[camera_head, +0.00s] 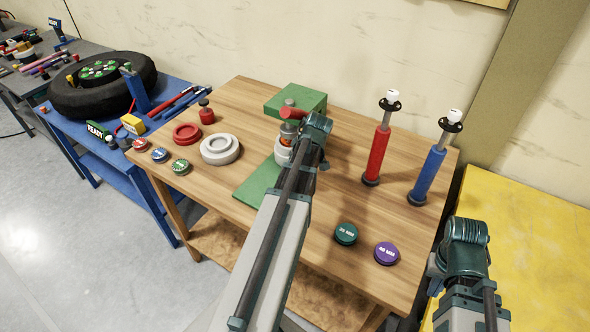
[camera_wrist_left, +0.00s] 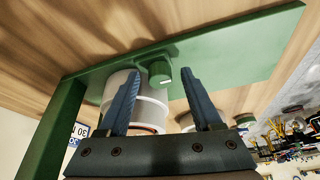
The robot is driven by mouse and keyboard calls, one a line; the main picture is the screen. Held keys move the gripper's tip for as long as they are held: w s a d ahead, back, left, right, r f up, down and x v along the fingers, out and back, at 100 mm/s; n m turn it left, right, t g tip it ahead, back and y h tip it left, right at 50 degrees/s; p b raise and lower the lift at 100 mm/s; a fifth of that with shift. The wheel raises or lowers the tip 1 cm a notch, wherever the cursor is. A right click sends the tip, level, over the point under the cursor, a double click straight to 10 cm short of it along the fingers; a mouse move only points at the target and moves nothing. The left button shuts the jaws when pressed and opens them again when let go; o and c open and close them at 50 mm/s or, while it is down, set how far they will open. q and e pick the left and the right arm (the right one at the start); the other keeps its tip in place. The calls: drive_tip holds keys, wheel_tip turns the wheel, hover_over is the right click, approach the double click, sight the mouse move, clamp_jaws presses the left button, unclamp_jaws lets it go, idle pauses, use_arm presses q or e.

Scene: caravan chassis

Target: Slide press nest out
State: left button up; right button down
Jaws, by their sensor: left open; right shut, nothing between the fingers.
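The green press (camera_head: 297,100) stands on the wooden table with a red part at its top and a green base plate (camera_head: 256,180). The white press nest (camera_head: 282,152) sits inside it, partly hidden by my left arm. The left wrist view shows the white nest (camera_wrist_left: 152,110) by the plate, with a short green knob (camera_wrist_left: 159,72) beside it. My left gripper (camera_wrist_left: 160,76) is open, its fingers on either side of the knob; contact is unclear. My right gripper (camera_head: 435,267) is shut and empty at the table's right front edge; its fingers are hardly visible.
Red (camera_head: 376,153) and blue (camera_head: 428,175) plunger tools stand at the right. Teal (camera_head: 346,234) and purple (camera_head: 386,253) discs lie at the front. A white stepped ring (camera_head: 220,148), red ring (camera_head: 187,134) and several small discs are left. The table between press and plungers is clear.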

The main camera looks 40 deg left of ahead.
idle(0.3)
use_arm(q)
drive_tip(key=shift+f, duration=0.1)
clamp_jaws()
idle(1.2)
